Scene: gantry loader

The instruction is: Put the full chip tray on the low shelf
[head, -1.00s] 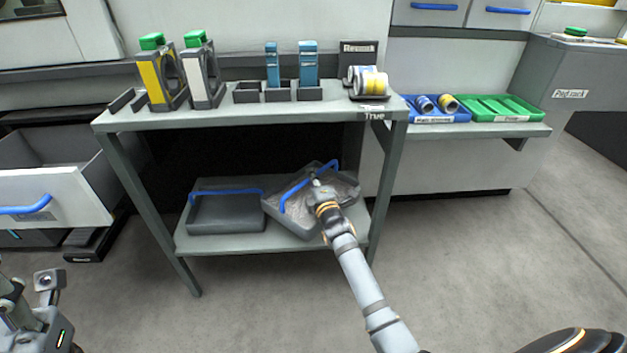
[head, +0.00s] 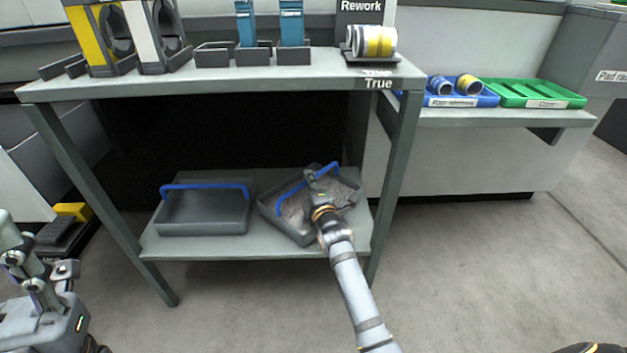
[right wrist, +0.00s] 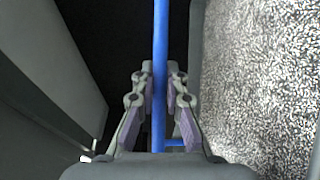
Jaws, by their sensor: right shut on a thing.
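The full chip tray (head: 291,229) is a dark grey bin with a blue bar handle, holding grey chips. It sits turned at an angle at the right side of the low shelf (head: 255,250); I cannot tell if it rests fully on it. My right gripper (head: 314,178) is shut on its blue handle; the handle runs between the fingers in the right wrist view (right wrist: 160,75), with the speckled chips (right wrist: 260,80) to the right. An empty grey tray (head: 204,215) with a blue handle stands on the shelf to the left. My left gripper (head: 66,270) is at the lower left, its fingers unclear.
The table's upper top (head: 220,85) overhangs the low shelf, with legs at both sides. It carries yellow and white fixtures, blue parts in holders and rolls by a Rework sign (head: 360,6). Blue (head: 460,98) and green trays (head: 530,94) stand on a side shelf at right.

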